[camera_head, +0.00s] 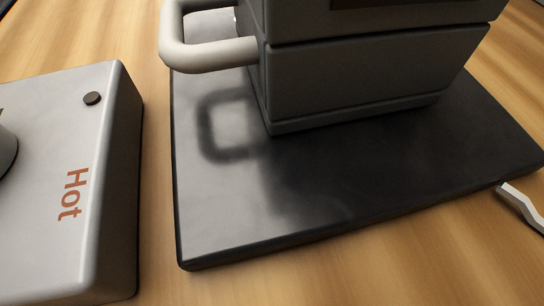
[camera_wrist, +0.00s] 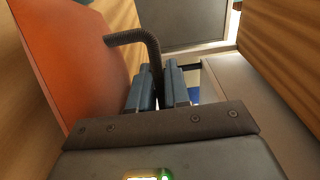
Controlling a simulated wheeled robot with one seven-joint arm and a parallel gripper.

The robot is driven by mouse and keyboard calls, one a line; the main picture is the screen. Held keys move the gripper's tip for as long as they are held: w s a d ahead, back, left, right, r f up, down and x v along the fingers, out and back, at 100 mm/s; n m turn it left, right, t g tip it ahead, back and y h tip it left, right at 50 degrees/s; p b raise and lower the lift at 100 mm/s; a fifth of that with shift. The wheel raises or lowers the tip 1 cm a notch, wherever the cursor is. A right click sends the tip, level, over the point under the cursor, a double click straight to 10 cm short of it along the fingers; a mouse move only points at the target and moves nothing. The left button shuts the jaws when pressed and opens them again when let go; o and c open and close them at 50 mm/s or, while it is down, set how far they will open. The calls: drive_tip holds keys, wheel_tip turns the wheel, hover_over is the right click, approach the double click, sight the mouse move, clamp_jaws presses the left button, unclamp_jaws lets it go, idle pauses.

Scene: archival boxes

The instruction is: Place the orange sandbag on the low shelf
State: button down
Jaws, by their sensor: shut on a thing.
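The orange sandbag (camera_wrist: 75,50) fills the left of the wrist view as a large, tilted orange face. A dark ribbed curved handle (camera_wrist: 140,36) runs from it to my gripper (camera_wrist: 158,88). My gripper's two blue fingers are shut on this handle, and the sandbag hangs beside them on the left. The sandbag's far side is hidden. Neither the sandbag nor my gripper shows in the head view. I cannot tell which surface is the low shelf.
In the head view, a grey machine (camera_head: 350,75) with a pale handle stands on a dark slab (camera_head: 230,225). A white box marked "Hot" (camera_head: 105,150) is at left. The wrist view shows a wooden panel (camera_wrist: 285,40) at upper right and a grey surface (camera_wrist: 255,95) below it.

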drive_tip(key=shift+f+b, duration=0.75)
drive_tip(key=shift+f, duration=0.55)
drive_tip(key=shift+f, duration=0.15)
drive_tip(key=c, duration=1.1)
unclamp_jaws()
drive_tip(key=shift+f, duration=0.1)
drive_tip(key=shift+s, duration=0.15)
drive_tip(key=s+p, duration=0.1)
drive_tip(key=s, duration=0.2)
drive_tip(key=s+d+p, duration=0.1)
drive_tip(key=s+p, duration=0.1)
drive_tip(key=s, duration=0.2)
drive_tip(key=s+p, duration=0.1)
drive_tip(key=s, duration=0.3)
drive_tip(key=shift+d, duration=0.35)
drive_tip(key=shift+s, duration=0.3)
